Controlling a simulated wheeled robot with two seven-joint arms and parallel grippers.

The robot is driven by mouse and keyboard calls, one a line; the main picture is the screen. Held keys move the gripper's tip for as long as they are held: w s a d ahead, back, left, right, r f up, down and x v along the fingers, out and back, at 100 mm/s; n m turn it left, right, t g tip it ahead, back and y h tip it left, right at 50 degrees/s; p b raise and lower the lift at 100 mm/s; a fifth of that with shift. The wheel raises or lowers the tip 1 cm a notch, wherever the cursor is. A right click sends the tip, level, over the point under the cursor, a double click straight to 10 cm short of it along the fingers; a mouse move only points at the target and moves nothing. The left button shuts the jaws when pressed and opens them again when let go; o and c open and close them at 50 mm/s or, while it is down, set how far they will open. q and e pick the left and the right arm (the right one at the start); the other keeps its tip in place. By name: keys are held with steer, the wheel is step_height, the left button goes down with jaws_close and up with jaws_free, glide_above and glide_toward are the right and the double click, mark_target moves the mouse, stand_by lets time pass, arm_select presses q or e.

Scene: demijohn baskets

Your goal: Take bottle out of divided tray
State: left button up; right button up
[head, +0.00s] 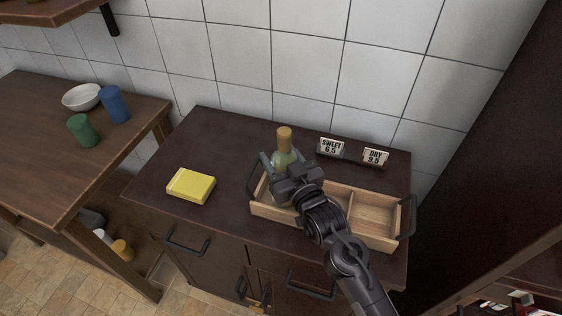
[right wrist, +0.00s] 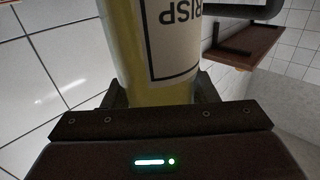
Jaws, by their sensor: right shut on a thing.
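My right gripper (head: 285,172) is shut on the bottle's body. In the right wrist view the bottle (right wrist: 135,70) rises between the fingers, with part of a label reading "RISP". The bottle's base is hidden behind my gripper, so I cannot tell whether it touches the tray floor. My left gripper is not in view.
A yellow box (head: 191,186) lies left of the tray on the dark cabinet top. Two small signs, "SWEET 6.5" (head: 331,147) and "DRY 9.5" (head: 375,157), stand behind the tray. A side table (head: 40,150) at left holds cups and a bowl. Cabinet top around the yellow box is clear.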

step_height(320, 180, up, 20)
steer(key=b, duration=0.2)
steer(key=shift+f, duration=0.15)
stand_by(0.3)
